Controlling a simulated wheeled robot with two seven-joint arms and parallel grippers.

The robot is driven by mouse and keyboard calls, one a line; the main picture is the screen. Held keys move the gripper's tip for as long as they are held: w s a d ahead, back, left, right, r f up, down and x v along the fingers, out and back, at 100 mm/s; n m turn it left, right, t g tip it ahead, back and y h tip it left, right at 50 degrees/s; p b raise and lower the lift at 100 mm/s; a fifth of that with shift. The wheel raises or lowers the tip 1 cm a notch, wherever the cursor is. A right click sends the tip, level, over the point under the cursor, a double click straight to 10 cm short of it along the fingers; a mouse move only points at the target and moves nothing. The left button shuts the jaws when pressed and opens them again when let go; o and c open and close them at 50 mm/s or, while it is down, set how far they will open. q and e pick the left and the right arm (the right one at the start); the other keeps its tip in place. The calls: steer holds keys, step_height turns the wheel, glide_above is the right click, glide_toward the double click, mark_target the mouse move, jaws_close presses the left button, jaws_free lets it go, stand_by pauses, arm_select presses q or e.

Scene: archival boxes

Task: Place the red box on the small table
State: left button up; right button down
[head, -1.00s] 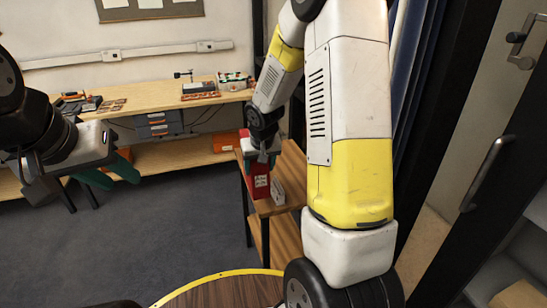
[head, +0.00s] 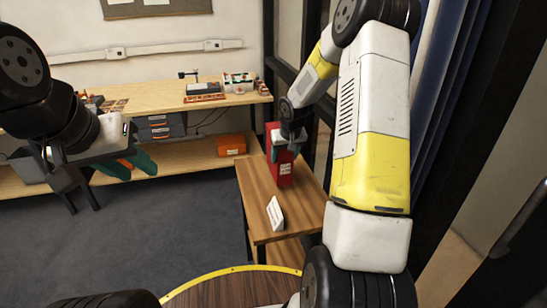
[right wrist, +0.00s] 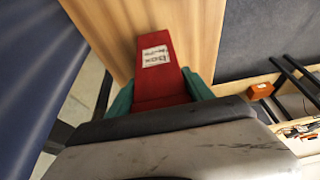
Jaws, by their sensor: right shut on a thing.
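The red box (head: 285,172) with a white label is upright at the far end of the small wooden table (head: 252,197). I cannot tell whether its base touches the tabletop. My right gripper (head: 287,150) is over its upper part, shut on it. In the right wrist view the red box (right wrist: 162,88) sits between the green fingers of the right gripper (right wrist: 163,90), with the wooden tabletop (right wrist: 110,30) beyond. My left gripper (head: 130,165) is at the left, away from the table, empty, its green fingers apart.
A small white sign (head: 275,213) stands on the small table in front of the box. A long workbench (head: 170,105) with tools runs along the back wall, with an orange box (head: 230,146) on its lower shelf. A round yellow-rimmed table top (head: 225,290) is in the foreground.

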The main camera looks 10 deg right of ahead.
mark_target(284, 165)
steer(key=shift+f, duration=2)
steer(key=shift+c, duration=2)
jaws_free()
steer(key=s+a+f+v, duration=0.1)
steer(key=s+a+v, duration=0.1)
steer(key=v, duration=1.9)
steer(key=s+a+r, duration=0.2)
steer(key=s+r, duration=0.1)
steer(key=s, duration=0.4)
steer(key=s+a+r+t+y, duration=0.1)
steer(key=s+a+r, duration=0.1)
steer(key=s, duration=0.6)
steer(key=s+a+r+y, duration=0.1)
steer(key=s+a+r, duration=0.1)
steer(key=s+r, duration=0.3)
steer(key=s, duration=0.3)
steer(key=shift+s+a+t, duration=0.25)
steer(key=shift+t, duration=0.05)
